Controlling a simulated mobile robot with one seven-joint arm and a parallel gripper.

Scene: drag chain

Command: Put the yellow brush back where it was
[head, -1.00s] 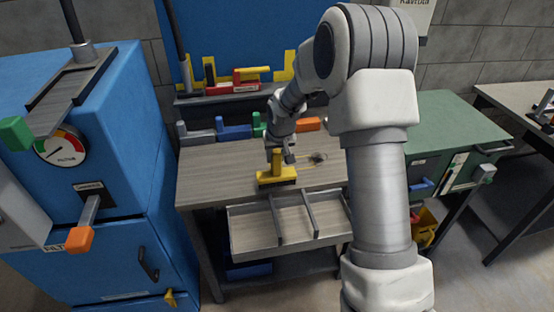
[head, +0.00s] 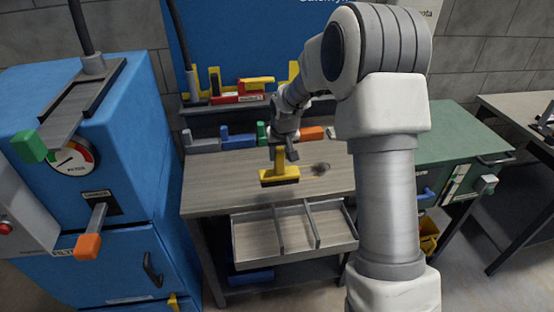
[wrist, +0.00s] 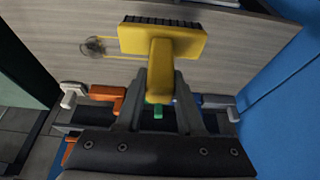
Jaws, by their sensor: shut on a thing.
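The yellow brush (head: 279,175) has a flat yellow head with dark bristles along its lower edge and an upright yellow handle. My gripper (head: 281,152) is shut on the handle, and the brush hangs below it over the wooden workbench (head: 215,190). In the wrist view the brush (wrist: 165,40) points away from my gripper (wrist: 160,88), with its handle between the two fingers. The head view does not clearly show how high the bristles are above the bench. A yellow outline (wrist: 115,50) and a dark smudge (wrist: 93,47) mark the bench top near the brush.
An open drawer with compartments (head: 255,262) juts out from the bench front. Coloured blocks, such as a blue one (head: 238,141) and an orange one (head: 312,133), line the back edge. A blue machine (head: 125,130) stands left and a green-topped bench (head: 450,130) right.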

